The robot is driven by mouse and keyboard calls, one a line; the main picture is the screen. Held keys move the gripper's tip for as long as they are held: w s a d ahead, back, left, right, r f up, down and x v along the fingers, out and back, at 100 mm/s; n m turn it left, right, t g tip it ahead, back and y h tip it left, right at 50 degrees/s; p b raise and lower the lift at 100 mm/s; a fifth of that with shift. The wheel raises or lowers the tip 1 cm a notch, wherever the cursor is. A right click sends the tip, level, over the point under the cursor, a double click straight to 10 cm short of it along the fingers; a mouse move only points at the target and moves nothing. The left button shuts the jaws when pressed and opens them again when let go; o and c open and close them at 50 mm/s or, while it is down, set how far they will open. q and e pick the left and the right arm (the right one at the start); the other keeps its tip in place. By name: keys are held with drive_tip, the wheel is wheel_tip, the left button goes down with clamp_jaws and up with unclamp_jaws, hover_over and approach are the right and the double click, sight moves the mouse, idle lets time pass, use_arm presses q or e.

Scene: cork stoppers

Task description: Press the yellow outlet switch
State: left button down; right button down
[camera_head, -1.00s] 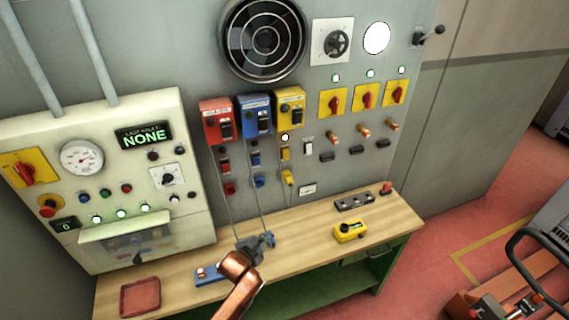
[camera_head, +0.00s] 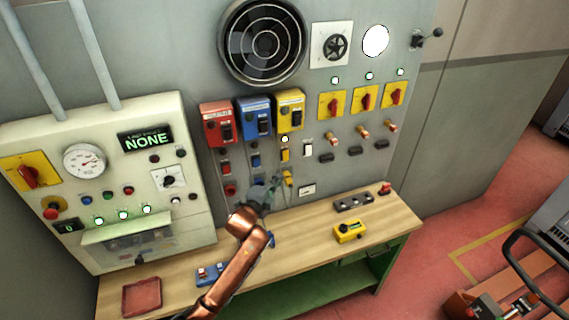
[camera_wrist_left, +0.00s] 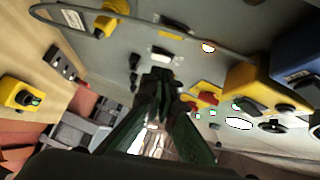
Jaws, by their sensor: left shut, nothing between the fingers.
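The yellow box (camera_head: 290,110) is on the grey wall panel, right of the blue and red ones. A lit white lamp and a small yellow switch piece (camera_head: 285,155) sit below it, with a yellow plug (camera_head: 288,178) lower down. My left gripper (camera_head: 274,184) is shut and empty in front of the panel, just left of the yellow plug and below the switch piece. In the left wrist view its closed fingertips (camera_wrist_left: 160,80) point at the panel, with the yellow box (camera_wrist_left: 262,92) to the right and the yellow plug (camera_wrist_left: 104,24) at upper left. Contact with the panel cannot be told.
Blue switch parts (camera_head: 256,160) and a white switch (camera_head: 308,147) flank the yellow column. Cables hang from the boxes. The wooden bench (camera_head: 310,228) below holds a yellow device (camera_head: 349,231), a dark socket strip (camera_head: 354,201) and a red tray (camera_head: 141,298).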

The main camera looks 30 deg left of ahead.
use_arm(q)
drive_tip(key=p, duration=0.2)
approach(289, 158)
drive_tip(key=w+d, duration=0.2)
drive_tip(key=w, duration=0.2)
drive_tip(key=shift+w+a+f+p, duration=0.25)
drive_tip(key=shift+w+a, duration=0.15)
drive_tip(key=shift+a, duration=0.2)
drive_tip(key=shift+w+a+f+p, duration=0.15)
drive_tip(key=shift+w+a+p, duration=0.1)
drive_tip(key=shift+w+a, duration=0.3)
drive_tip(key=shift+a+f, duration=0.1)
